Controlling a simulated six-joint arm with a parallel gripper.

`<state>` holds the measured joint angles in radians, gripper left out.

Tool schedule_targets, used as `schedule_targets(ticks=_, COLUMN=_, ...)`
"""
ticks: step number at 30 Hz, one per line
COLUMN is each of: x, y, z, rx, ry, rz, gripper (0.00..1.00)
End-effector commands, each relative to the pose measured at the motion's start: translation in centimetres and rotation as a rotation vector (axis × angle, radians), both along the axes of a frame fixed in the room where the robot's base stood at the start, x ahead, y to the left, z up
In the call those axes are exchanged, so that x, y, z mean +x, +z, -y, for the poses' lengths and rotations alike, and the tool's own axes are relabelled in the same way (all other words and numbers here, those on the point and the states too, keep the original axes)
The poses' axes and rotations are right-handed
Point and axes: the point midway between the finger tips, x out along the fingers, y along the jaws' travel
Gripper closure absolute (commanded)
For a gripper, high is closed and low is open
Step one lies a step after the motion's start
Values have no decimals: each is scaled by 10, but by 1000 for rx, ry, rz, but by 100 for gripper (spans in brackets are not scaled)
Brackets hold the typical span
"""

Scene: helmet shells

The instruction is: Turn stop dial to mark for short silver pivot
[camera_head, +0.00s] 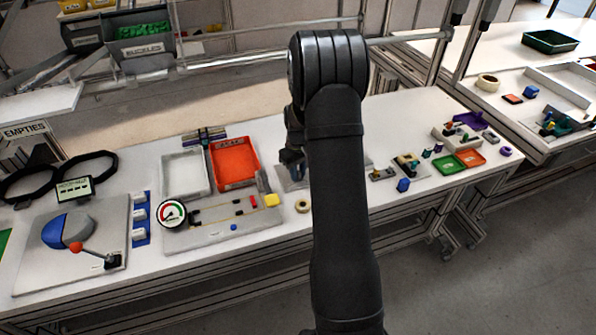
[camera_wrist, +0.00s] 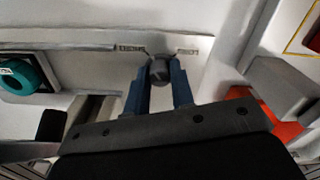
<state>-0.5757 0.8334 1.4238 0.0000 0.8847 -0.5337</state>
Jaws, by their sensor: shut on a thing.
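The stop dial (camera_wrist: 160,69) is a small dark grey round knob in the wrist view. My gripper (camera_wrist: 160,82) has its two blue fingers on either side of it, shut on it. Thin dark lines run out from the dial to two small labelled marks, a left label (camera_wrist: 131,48) and a right label (camera_wrist: 187,51); their print is too small to read. The dial's pointer direction cannot be made out. In the head view my gripper (camera_head: 292,162) is low over a grey panel (camera_head: 287,184), and my arm hides much of it. I cannot pick out the short silver pivot.
An orange-red tray (camera_head: 234,184) and a white tray (camera_head: 184,172) lie left of my gripper. A cream tape ring (camera_head: 302,205) and yellow block (camera_head: 271,200) are close by in front. A teal ring (camera_wrist: 30,74) shows left in the wrist view.

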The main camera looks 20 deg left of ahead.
Motion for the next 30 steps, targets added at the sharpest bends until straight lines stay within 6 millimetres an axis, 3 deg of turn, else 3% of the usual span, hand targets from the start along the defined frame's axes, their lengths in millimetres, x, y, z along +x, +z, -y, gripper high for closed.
schedule_targets(ticks=12, x=1, y=1, z=0, rx=1, ry=189, rz=1, gripper=100)
schedule_targets(ticks=29, x=1, y=1, z=0, rx=1, ry=217, rz=2, gripper=100)
schedule_targets(ticks=30, x=1, y=1, z=0, rx=1, ry=217, rz=2, gripper=72)
